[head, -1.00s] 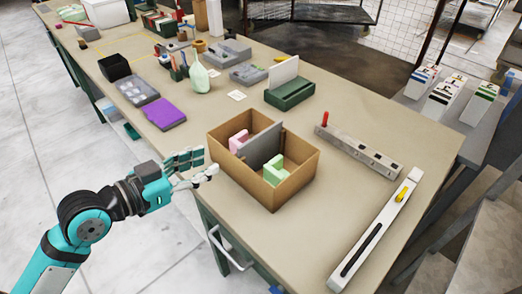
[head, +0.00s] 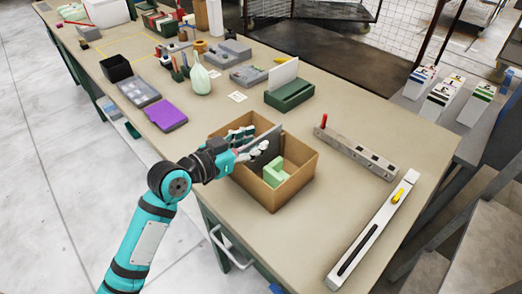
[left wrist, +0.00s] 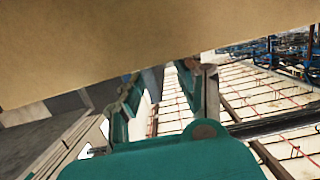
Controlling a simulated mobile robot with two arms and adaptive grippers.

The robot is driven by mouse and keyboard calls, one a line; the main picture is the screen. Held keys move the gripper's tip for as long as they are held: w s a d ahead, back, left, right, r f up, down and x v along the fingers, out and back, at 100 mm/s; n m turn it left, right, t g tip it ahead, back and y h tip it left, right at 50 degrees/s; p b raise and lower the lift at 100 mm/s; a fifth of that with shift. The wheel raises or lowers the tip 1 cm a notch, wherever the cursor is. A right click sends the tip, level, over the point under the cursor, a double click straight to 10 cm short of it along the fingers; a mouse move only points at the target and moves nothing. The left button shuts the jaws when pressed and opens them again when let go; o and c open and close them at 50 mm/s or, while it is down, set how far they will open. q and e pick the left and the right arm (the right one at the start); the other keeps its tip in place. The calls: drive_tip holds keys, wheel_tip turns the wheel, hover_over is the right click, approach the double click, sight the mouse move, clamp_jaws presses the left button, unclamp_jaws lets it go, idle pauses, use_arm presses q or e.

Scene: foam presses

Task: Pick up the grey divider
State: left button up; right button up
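The grey divider (head: 268,150) stands upright across the middle of the cardboard box (head: 284,192), which sits on the table. My left gripper (head: 252,146) reaches in over the box's left part, beside the divider. Its fingers look spread, and they cover part of the divider. In the left wrist view the fingers (left wrist: 160,85) show apart below a large tan surface, and no grip on the divider shows. A light green foam piece (head: 274,174) lies in the box's right part. A pink foam piece is hidden behind my gripper. My right gripper is not in view.
A metal bar with a red pin (head: 358,154) and a long light rail with a yellow knob (head: 375,230) lie right of the box. A green holder (head: 290,94) stands behind it, and a purple case (head: 167,116) lies to the left.

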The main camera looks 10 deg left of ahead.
sight(261, 136)
use_arm(q)
drive_tip(key=x, duration=0.3)
drive_tip(key=shift+w+d, duration=0.1)
drive_tip(key=shift+w, duration=0.1)
drive_tip(key=shift+c, duration=0.4)
clamp_jaws()
